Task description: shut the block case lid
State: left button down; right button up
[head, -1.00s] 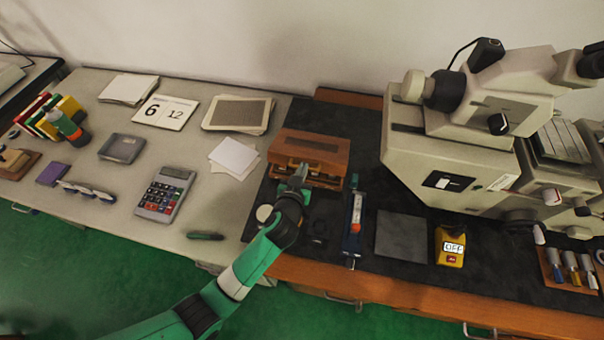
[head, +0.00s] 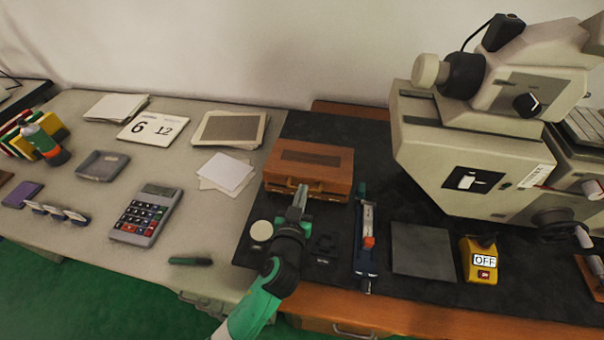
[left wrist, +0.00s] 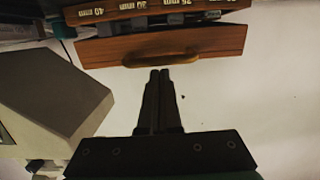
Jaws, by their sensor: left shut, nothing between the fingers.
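The brown wooden block case (head: 333,196) stands on the dark mat, and its lid (head: 312,166) lies low over it in the head view. In the left wrist view the case looks upside down. There its lid (left wrist: 205,44) shows a curved handle (left wrist: 160,58), and a dark gap with blocks shows between the lid and the case body (left wrist: 110,10), which carries size labels. My left gripper (head: 302,188) is shut and empty, at the front of the case near the handle. Its fingertips (left wrist: 160,73) also show in the left wrist view; I cannot tell whether they touch the lid.
A blue tool with an orange part (head: 366,240) lies right of my arm, beside a grey plate (head: 421,249) and a yellow switch box (head: 478,262). A large beige microscope (head: 470,160) stands right of the case. A pale disc (head: 261,231) lies left of my gripper.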

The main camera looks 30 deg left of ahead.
pick_arm(q)
jog(key=s+d+r+p, duration=0.3)
jog(key=s+r+p, duration=0.1)
jog(key=s, duration=0.5)
jog(key=shift+s+d+r+p, duration=0.25)
jog(key=shift+r+p, duration=0.1)
jog(key=shift+r, duration=0.55)
